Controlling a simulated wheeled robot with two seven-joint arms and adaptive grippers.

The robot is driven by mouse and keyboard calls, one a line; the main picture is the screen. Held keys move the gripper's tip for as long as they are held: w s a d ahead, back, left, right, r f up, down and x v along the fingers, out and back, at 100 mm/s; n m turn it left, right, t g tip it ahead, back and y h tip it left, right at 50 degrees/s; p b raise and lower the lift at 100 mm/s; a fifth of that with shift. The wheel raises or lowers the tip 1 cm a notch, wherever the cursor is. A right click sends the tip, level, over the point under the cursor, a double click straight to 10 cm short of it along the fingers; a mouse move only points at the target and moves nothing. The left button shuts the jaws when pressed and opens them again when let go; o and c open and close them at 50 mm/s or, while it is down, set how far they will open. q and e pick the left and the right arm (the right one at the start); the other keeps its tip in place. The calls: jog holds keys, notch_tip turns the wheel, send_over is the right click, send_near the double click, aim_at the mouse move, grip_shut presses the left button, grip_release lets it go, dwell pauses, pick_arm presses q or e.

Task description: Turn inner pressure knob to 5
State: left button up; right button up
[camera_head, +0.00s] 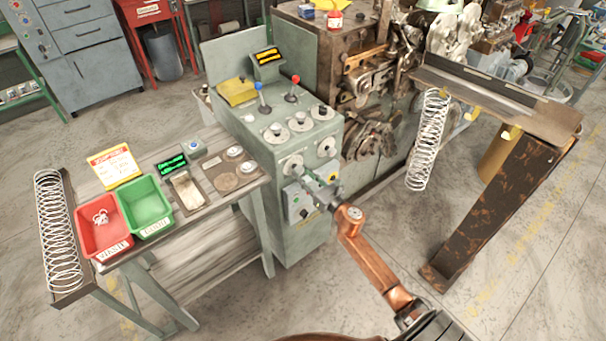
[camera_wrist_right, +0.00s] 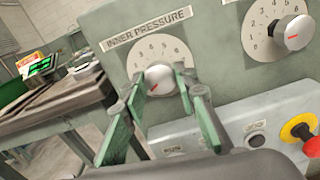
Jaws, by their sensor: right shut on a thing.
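The inner pressure knob (camera_wrist_right: 159,79) is a silver knob with a red mark on a white numbered dial, under an "INNER PRESSURE" label in the right wrist view. The red mark points to the lower left. My right gripper (camera_wrist_right: 161,84) is shut on the knob, with one green finger on each side. The right finger hides part of the dial's right side. In the head view, my right gripper (camera_head: 306,175) reaches the left dial (camera_head: 290,162) on the front of the grey-green console. My left gripper is not in view.
A second dial knob (camera_wrist_right: 293,33) is to the right of the held one. Below are a yellow-and-red button (camera_wrist_right: 299,129) and a black button (camera_wrist_right: 256,139). A workbench (camera_head: 190,238) with red and green bins stands left of the console.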

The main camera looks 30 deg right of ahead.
jog(key=m+p, duration=0.1)
jog(key=m, duration=0.3)
jog(key=shift+m, duration=0.3)
jog(key=m+p, duration=0.1)
jog(key=m, duration=0.2)
jog(key=shift+r+m, duration=0.1)
jog(key=shift+m, duration=0.2)
jog(key=m+p, duration=0.1)
jog(key=m, duration=0.2)
jog(key=m+p, duration=0.2)
jog(key=m, duration=0.2)
jog(key=m+p, duration=0.2)
jog(key=m, duration=0.2)
jog(key=shift+m, duration=0.3)
jog(key=m+p, duration=0.2)
jog(key=m, duration=0.1)
jog(key=shift+m, duration=0.4)
jog(key=m+p, duration=0.1)
jog(key=m, duration=0.2)
jog(key=shift+p, duration=0.3)
jog(key=shift+m+p, duration=0.45)
jog(key=shift+m, duration=0.85)
jog(key=shift+f, duration=0.2)
